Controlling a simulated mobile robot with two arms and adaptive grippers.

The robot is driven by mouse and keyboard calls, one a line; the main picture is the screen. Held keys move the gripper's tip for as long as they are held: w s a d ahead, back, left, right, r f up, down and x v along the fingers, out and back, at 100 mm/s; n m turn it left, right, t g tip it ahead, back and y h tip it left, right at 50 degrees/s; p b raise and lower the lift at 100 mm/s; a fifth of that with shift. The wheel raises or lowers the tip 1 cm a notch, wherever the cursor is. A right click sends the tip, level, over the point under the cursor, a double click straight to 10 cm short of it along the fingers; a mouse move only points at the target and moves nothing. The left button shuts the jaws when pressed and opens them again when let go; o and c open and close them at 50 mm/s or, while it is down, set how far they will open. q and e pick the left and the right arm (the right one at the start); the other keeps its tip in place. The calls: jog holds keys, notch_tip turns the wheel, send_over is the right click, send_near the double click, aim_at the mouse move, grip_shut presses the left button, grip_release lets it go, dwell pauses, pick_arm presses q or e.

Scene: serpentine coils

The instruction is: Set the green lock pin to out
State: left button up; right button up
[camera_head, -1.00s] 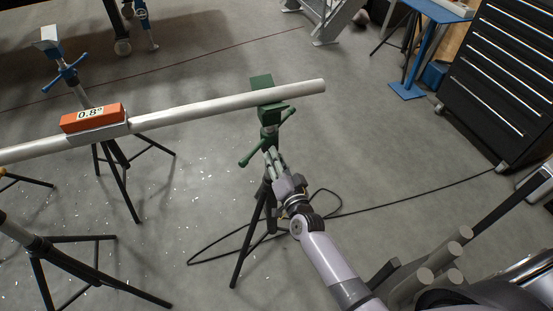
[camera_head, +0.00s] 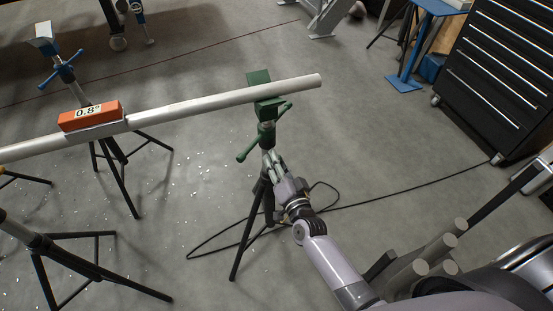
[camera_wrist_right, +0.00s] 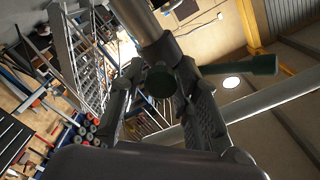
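The green stand head (camera_head: 260,95) holds up the right end of a grey pipe (camera_head: 215,102). Green handles (camera_head: 247,154) stick out below the head. My right gripper (camera_head: 268,156) is just below these handles, close to the stand's post. In the right wrist view a round dark green knob (camera_wrist_right: 160,82), which looks like the lock pin, is between the two fingers of my right gripper (camera_wrist_right: 160,92). The fingers are apart, and I cannot tell whether they touch the knob. A green handle (camera_wrist_right: 240,66) shows right of it. In the head view the pin is hidden. My left gripper is not in view.
An orange level (camera_head: 91,115) reading 0.8° sits on the pipe. A blue-headed stand (camera_head: 63,69) and black tripod legs (camera_head: 100,275) stand at left. A black cable (camera_head: 410,188) lies on the floor. A black drawer cabinet (camera_head: 505,80) is at right.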

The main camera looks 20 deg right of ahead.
jog(key=shift+o, duration=1.4)
jog(key=shift+r, duration=0.1)
jog(key=s, duration=1.2)
jog(key=shift+d, duration=0.2)
jog(key=s+f+n+g+y+p, duration=0.1)
jog(key=s+f+n+g, duration=0.35)
jog(key=f, duration=0.95)
jog(key=s+f+n+g, duration=0.2)
jog(key=s+f+g, duration=0.3)
jog(key=s+f, duration=0.7)
jog(key=s+d+f+n+g, duration=0.2)
jog(key=s+d+f+g, duration=0.1)
jog(key=s+f, duration=0.4)
jog(key=s+d+f+n+g+h+p, duration=0.1)
jog(key=s+d+f+n+g, duration=0.1)
jog(key=s+f, duration=0.6)
jog(key=s+d+g, duration=0.1)
jog(key=s+g, duration=0.1)
jog(key=s, duration=0.2)
jog(key=shift+s+f+n+h, duration=0.15)
jog(key=shift+s+n+h, duration=0.15)
jog(key=shift+n, duration=0.05)
